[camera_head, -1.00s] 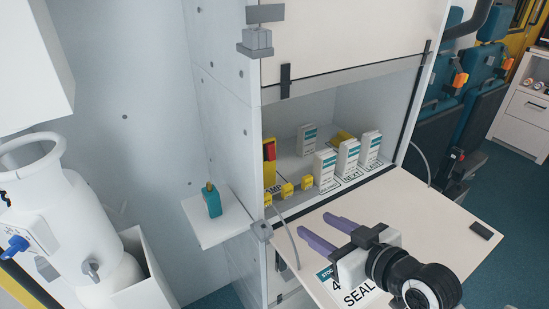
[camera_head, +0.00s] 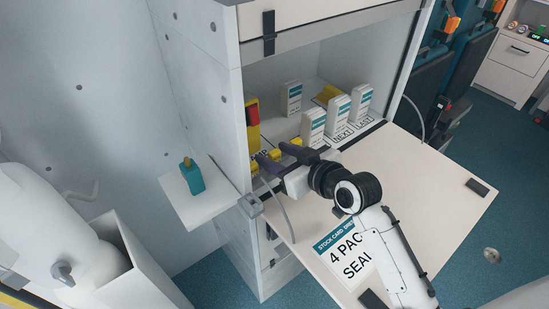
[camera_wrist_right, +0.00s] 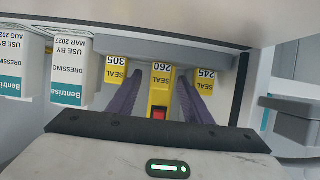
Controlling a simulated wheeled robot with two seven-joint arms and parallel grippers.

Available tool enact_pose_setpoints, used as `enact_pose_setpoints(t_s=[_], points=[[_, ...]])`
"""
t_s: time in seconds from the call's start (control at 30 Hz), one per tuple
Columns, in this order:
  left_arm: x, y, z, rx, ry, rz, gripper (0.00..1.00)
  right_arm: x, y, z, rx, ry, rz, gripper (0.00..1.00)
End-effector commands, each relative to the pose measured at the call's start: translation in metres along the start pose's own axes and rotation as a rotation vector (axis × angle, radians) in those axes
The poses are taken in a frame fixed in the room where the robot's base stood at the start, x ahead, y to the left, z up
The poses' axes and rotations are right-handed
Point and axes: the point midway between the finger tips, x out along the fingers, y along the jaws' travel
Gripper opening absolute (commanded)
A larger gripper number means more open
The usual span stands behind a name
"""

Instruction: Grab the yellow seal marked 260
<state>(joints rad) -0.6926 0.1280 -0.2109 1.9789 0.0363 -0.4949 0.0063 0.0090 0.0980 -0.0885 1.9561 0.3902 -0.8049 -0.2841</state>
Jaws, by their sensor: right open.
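The yellow seal marked 260 (camera_wrist_right: 160,72) shows upside down in the right wrist view, between the seals marked 305 (camera_wrist_right: 116,72) and 245 (camera_wrist_right: 205,78). A yellow part with a red patch (camera_wrist_right: 158,113) shows below its label; I cannot tell whether it belongs to the seal. My right gripper (camera_wrist_right: 159,82) is open, its purple fingers on either side of the 260 seal, with no clear contact. In the head view, my right gripper (camera_head: 272,156) reaches the small yellow seals at the compartment's front edge and partly hides them. My left gripper is out of view.
White dressing boxes (camera_head: 338,110) stand to the right of the seals. A tall yellow item with a red part (camera_head: 253,120) stands at the left wall. The fold-down flap (camera_head: 430,185) lies under my right arm. A teal bottle (camera_head: 192,177) stands on a side shelf.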

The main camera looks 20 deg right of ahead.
Motion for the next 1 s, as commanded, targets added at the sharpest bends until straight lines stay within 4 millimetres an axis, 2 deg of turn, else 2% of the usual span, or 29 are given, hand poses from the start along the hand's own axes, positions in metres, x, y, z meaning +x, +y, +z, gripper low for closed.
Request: enact_pose_setpoints(t_s=[0.1,0.37,0.6,0.87,1.0], points=[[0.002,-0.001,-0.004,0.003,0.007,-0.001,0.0,0.012,0.0,0.0,-0.001,0.0,0.0,0.45],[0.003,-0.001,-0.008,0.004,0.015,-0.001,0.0,0.013,0.0,0.0,-0.001,0.0,0.0,0.44],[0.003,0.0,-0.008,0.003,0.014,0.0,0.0,0.013,0.0,0.0,-0.001,-0.001,0.0,0.03],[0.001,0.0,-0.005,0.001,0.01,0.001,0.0,0.012,0.0,-0.002,-0.002,0.0,0.0,0.02],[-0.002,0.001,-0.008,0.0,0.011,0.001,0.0,0.006,0.0,-0.017,-0.003,0.002,0.0,0.02]])
